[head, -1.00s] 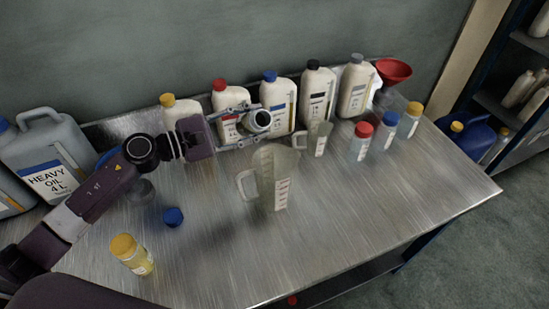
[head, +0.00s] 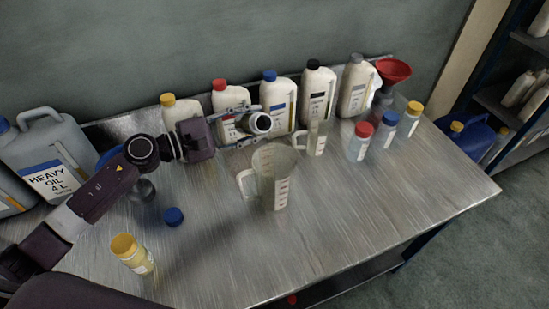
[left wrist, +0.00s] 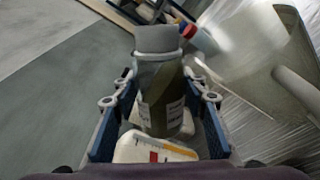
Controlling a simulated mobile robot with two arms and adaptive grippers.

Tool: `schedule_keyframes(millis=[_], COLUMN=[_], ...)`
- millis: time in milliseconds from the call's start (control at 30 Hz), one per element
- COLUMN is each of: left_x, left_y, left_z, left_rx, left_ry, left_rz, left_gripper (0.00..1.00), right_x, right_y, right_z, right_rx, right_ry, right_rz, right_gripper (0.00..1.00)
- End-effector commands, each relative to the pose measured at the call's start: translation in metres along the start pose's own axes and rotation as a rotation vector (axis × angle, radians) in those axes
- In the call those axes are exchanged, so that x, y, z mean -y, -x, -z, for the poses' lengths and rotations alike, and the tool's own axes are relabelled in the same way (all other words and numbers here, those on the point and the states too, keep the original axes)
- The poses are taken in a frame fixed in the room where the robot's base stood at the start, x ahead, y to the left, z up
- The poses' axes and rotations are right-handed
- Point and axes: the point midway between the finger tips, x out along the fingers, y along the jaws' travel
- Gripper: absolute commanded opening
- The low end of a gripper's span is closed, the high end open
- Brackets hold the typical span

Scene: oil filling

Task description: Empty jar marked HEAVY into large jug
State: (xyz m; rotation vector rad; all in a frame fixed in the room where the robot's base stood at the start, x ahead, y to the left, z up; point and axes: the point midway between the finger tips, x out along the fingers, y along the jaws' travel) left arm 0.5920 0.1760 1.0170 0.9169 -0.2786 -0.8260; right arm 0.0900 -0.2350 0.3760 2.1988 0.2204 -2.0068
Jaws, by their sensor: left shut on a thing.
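I see no oil stream. My right gripper is out of view.
Several capped white bottles (head: 278,100) line the back. A smaller jug (head: 317,138) and capped jars (head: 360,143) stand right of the large jug. The front right table is clear.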

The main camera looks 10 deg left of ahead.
Motion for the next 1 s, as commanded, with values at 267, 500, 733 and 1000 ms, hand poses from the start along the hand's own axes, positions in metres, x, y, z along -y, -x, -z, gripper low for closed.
schedule_keyframes(millis=[267,500,733,1000], left_x=[-0.0001,0.0006,0.0011,0.0017], left_y=[-0.0001,-0.0002,-0.0002,-0.0003], left_z=[0.0011,0.0022,0.0032,0.0043], left_rx=[-0.005,-0.010,-0.015,-0.020], left_ry=[-0.037,-0.070,-0.101,-0.136], left_rz=[-0.001,-0.001,-0.001,-0.002], left_gripper=[0.11,0.11,0.11,0.11], right_x=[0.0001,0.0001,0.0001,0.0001], right_y=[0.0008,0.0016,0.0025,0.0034], right_z=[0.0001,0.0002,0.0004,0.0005], right_rx=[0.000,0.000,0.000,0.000], right_ry=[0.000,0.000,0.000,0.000], right_rz=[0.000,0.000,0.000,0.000], right_gripper=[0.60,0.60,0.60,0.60])
